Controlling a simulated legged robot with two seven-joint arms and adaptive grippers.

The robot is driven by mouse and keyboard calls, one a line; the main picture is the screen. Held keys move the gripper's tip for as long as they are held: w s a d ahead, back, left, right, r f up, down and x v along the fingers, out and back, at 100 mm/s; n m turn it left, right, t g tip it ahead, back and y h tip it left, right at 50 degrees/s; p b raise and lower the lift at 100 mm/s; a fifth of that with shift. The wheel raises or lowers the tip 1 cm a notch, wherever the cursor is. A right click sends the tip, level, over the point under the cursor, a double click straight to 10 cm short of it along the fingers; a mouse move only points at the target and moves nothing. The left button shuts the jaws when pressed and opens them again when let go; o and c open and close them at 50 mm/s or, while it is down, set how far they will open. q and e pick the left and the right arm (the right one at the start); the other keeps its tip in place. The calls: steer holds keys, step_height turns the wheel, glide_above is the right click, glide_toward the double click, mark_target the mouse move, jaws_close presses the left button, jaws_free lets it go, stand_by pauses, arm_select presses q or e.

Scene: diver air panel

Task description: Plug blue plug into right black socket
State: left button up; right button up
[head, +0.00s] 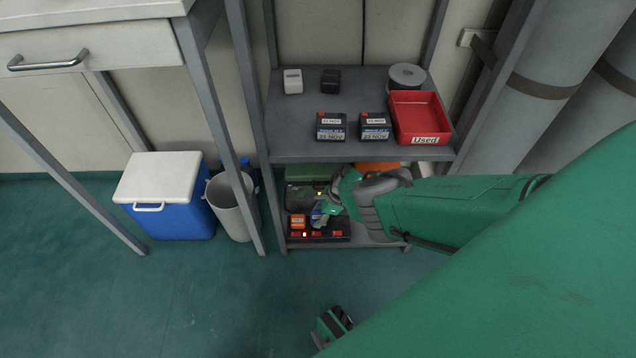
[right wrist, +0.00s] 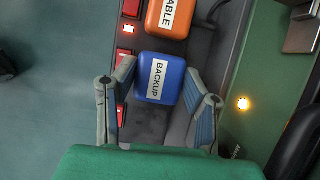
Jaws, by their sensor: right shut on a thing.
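The blue plug (right wrist: 153,88), labelled BACKUP, sits between the fingertips of my right gripper (right wrist: 158,78), which is shut on it. In the head view the blue plug (head: 317,219) is small and partly covered by my right gripper (head: 324,212). It is over the black power strip (head: 328,238) on the lower shelf, beside the orange plug (head: 298,221). The orange plug (right wrist: 168,17) also shows in the right wrist view. The socket under the blue plug is hidden, so I cannot tell whether the plug is seated. My left gripper (head: 334,324) is low at the bottom, its jaws unclear.
Red switches (right wrist: 121,115) line the strip, one lit. A green case (head: 305,173) stands behind it. The upper shelf (head: 290,147) holds battery boxes and a red tray (head: 418,110) above my right forearm. Shelf posts flank the opening. A bin (head: 232,205) and cooler (head: 165,205) stand left.

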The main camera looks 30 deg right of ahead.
steer(key=shift+d+f+b, duration=0.1)
steer(key=shift+f+b, duration=0.5)
steer(key=shift+f, duration=0.2)
steer(key=o, duration=1.3)
steer(key=shift+o, duration=0.2)
steer(key=shift+r, duration=0.15)
steer(key=shift+s+d+r, duration=0.1)
steer(key=shift+d+r, duration=0.15)
steer(key=shift+r, duration=0.2)
steer(key=d+r, duration=0.1)
steer(key=s+r, duration=0.1)
steer(key=d+r, duration=0.1)
steer(key=shift+s+d+r, duration=0.1)
steer(key=shift+s+d, duration=0.2)
steer(key=shift+s, duration=0.05)
steer(key=s+d, duration=0.5)
steer(key=d, duration=0.4)
steer(key=shift+s, duration=0.3)
